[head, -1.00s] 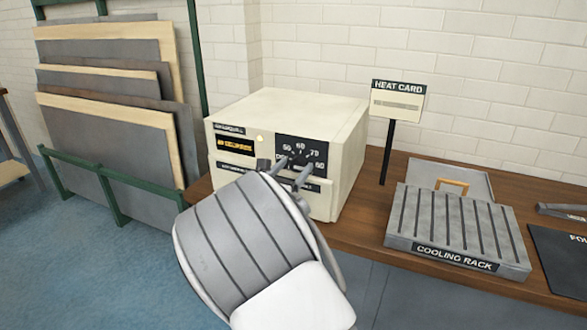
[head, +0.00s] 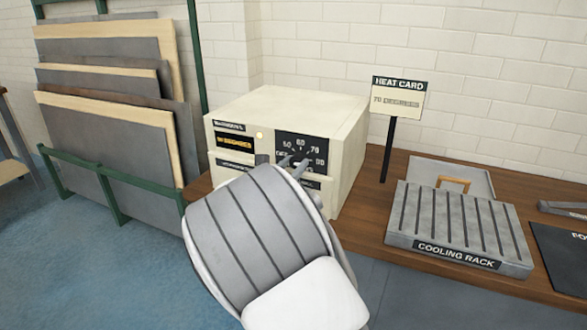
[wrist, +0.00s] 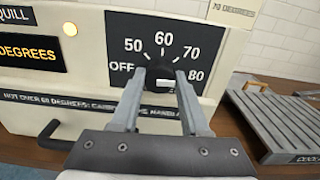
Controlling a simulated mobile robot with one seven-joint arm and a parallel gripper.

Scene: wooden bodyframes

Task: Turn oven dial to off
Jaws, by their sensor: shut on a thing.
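The oven (head: 345,150) is a cream box on the wooden bench. Its black dial panel (head: 318,148) carries the marks OFF, 50, 60, 70 and 80. The round black dial (wrist: 161,78) sits at the panel's lower middle, with a pale mark on its face; which number it points to is unclear. My gripper (wrist: 162,84) has one finger on each side of the dial and is shut on it. In the head view my gripper (head: 292,165) reaches the panel from the front and mostly hides the dial.
An amber DEGREES display (wrist: 32,52) and a lit lamp (wrist: 70,29) are left of the panel. A dark handle (wrist: 55,138) juts out below. A heat card (head: 398,97) reads 70 DEGREES. A cooling rack (head: 455,228) lies to the right; boards (head: 105,120) stand left.

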